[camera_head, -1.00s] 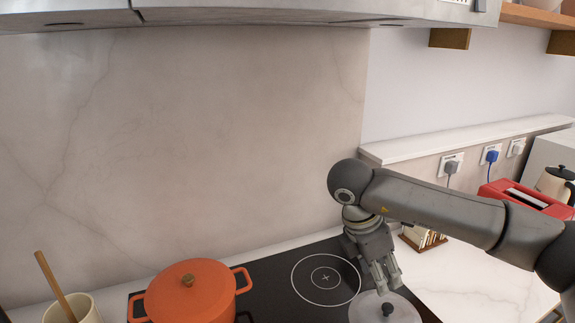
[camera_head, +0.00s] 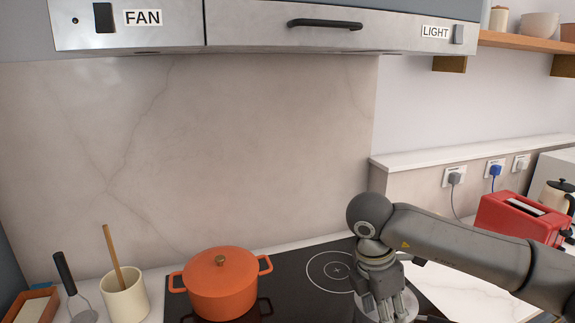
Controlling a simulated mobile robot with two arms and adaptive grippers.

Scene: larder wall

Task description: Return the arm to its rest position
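My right arm comes in from the right over the hob. Its gripper (camera_head: 392,303) points down at the front right of the hob, above or against a grey lid (camera_head: 407,303) that shows only in part around the fingers. I cannot tell whether the fingers are open or touch the lid. My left gripper is out of view.
An orange pot (camera_head: 221,286) with its lid on stands on the black hob (camera_head: 290,285). A cream crock (camera_head: 126,298) with a wooden spoon is at left. A red toaster (camera_head: 522,219) is at right. A steel hood (camera_head: 260,25) hangs above.

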